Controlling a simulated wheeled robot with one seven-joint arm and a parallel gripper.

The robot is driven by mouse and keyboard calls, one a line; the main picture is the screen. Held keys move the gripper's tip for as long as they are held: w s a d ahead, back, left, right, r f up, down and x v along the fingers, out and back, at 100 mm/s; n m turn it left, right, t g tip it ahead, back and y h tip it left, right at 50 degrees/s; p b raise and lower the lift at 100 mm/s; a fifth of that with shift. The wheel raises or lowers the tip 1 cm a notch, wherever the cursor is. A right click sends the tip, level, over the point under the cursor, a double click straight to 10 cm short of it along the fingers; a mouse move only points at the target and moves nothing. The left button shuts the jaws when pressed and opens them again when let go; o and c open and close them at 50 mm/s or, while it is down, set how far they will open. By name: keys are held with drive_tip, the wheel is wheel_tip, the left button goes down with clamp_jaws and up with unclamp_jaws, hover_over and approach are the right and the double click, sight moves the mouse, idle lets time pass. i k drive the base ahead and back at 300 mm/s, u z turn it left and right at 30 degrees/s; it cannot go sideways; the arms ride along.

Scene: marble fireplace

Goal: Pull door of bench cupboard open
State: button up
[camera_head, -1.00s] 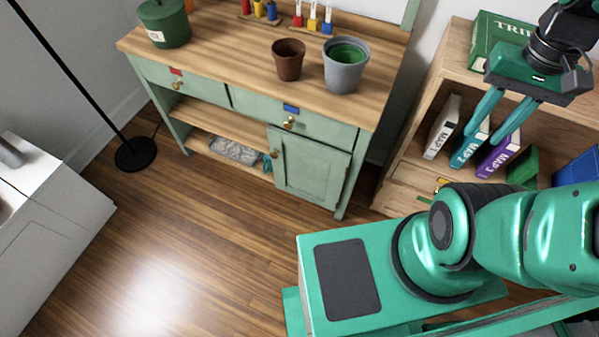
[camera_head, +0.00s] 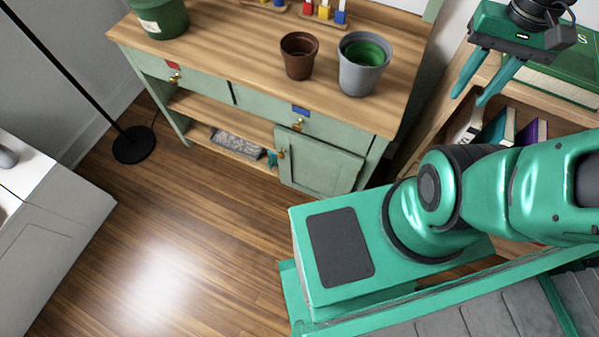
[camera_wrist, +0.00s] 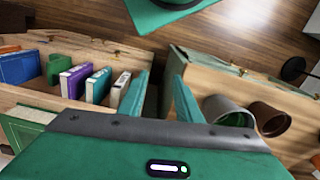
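The bench (camera_head: 190,45) is a pale green workbench with a wooden top. Its cupboard door (camera_head: 318,166) is a green panel at the lower right, below the right drawer, and looks shut. A small brass knob (camera_head: 282,153) sits at the door's upper left edge. My gripper (camera_head: 472,92) is up at the right, above the bookshelf and well apart from the door. Its two green fingers are spread with nothing between them. In the wrist view my gripper (camera_wrist: 158,95) is also open, with the bench's side beyond it; the door's face is not clear there.
A brown pot (camera_head: 299,58) and a grey pot (camera_head: 363,66) stand on the benchtop. A wooden bookshelf (camera_head: 428,118) with books is at the right. A black lamp base (camera_head: 134,145) is at the left. The wooden floor (camera_head: 190,225) before the bench is clear.

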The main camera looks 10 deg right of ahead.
sight(319, 170)
drive_tip(key=z, duration=0.65)
drive_tip(key=k, duration=1.3)
drive_tip(key=u, duration=1.15)
drive_tip(key=i, duration=1)
drive_tip(key=z, duration=0.05)
